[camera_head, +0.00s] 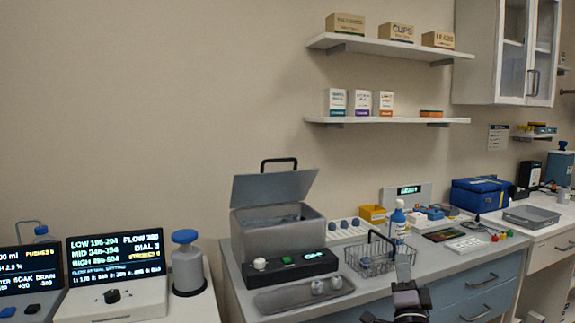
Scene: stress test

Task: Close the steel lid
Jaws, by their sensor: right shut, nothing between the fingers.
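The steel lid (273,187) stands raised and tilted above a grey steel bath (277,240), with a black handle (279,163) on top. The bath is open at the front and its inside shows in part. A black control panel (289,262) with a white knob, a green button and a small display is at its front. My right gripper (405,270) is shut and empty, at the lower right, in front of the wire basket and apart from the lid. My left gripper is not in view.
A grey tray (303,294) with small items lies in front of the panel. Display units (117,268) and a blue-topped canister (188,266) stand left. Shelves hang above.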

